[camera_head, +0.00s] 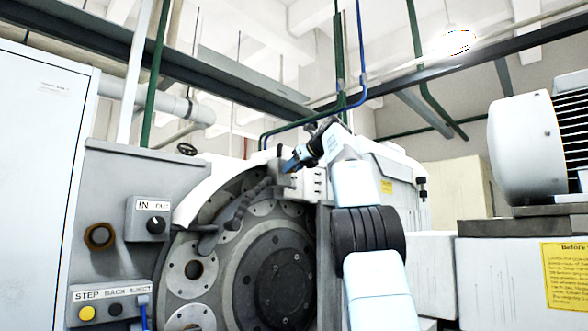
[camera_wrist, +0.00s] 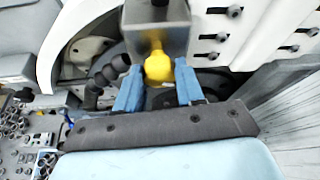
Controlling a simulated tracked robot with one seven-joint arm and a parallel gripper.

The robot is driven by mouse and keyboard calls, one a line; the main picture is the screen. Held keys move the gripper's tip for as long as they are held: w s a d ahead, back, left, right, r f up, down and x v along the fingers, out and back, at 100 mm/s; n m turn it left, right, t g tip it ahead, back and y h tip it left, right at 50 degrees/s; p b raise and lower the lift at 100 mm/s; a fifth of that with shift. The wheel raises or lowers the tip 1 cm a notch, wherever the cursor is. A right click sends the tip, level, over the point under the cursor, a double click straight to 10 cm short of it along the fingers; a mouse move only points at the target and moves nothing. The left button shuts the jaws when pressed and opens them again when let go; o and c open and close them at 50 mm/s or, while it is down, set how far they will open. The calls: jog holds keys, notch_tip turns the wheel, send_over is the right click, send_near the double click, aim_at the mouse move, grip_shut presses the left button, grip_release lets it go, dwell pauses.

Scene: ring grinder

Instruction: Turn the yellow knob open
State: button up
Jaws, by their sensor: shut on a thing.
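The yellow knob (camera_wrist: 158,68) shows in the wrist view, on the lower end of a grey metal block (camera_wrist: 157,30). My gripper (camera_wrist: 157,88) has its two blue fingers on either side of the knob and is shut on it. In the head view my gripper (camera_head: 290,165) reaches up to the grey block (camera_head: 281,178) at the top of the grinder, at the end of my extended arm. The yellow knob is hidden in that view.
A black jointed hose (camera_wrist: 105,75) runs just left of the fingers. A white bolted panel (camera_wrist: 235,30) stands close on the right. In the head view, a control panel (camera_head: 120,220) stands at left and a motor (camera_head: 535,150) at right.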

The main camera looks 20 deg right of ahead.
jog(key=o, duration=0.7)
jog(key=shift+w+f, duration=0.1)
jog(key=shift+w, duration=0.05)
jog(key=o, duration=0.3)
jog(key=shift+o, duration=0.2)
jog(key=v, duration=1.3)
jog(key=shift+s, duration=0.35)
jog(key=shift+d, duration=0.1)
